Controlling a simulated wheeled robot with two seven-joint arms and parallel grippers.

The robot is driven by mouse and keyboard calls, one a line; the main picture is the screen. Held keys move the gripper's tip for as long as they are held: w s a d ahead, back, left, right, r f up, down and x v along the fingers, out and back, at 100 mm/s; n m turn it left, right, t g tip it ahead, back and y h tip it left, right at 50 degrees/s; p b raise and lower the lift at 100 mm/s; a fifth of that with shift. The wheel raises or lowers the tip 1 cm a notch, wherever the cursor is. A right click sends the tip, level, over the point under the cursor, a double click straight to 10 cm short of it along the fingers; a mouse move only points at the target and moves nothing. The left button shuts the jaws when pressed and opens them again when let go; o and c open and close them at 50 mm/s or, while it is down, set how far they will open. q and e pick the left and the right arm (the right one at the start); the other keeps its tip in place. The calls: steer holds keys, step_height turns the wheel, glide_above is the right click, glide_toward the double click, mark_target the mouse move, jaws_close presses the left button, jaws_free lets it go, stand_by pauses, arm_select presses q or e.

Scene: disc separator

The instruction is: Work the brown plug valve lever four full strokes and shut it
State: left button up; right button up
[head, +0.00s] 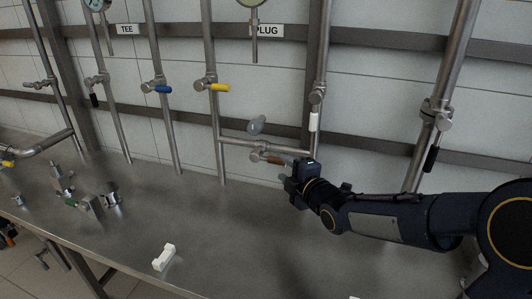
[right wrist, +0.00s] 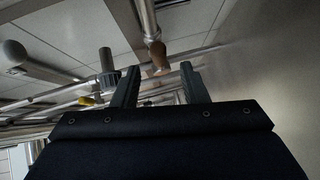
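The brown plug valve lever (head: 274,159) sticks out to the right from its valve (head: 256,156) on the short horizontal pipe under the PLUG label (head: 267,31). My right gripper (head: 291,175) is beside the lever's free end at the right. In the right wrist view my right gripper (right wrist: 160,72) has its two fingers apart. The brown lever (right wrist: 156,50) shows end-on ahead, between and just beyond the fingertips. I cannot tell whether a finger touches it. My left gripper is not in view.
A white-handled valve (head: 314,122) hangs on the upright pipe behind my right gripper. Yellow (head: 220,87) and blue (head: 163,89) levers are to the left. A white block (head: 164,258) lies on the steel bench (head: 225,250), which is mostly clear in front.

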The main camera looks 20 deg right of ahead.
mark_target(277, 163)
steer(key=x, duration=0.6)
steer(key=shift+w+p, duration=0.35)
steer(key=shift+p, duration=0.05)
steer(key=shift+c, duration=0.4)
jaws_close()
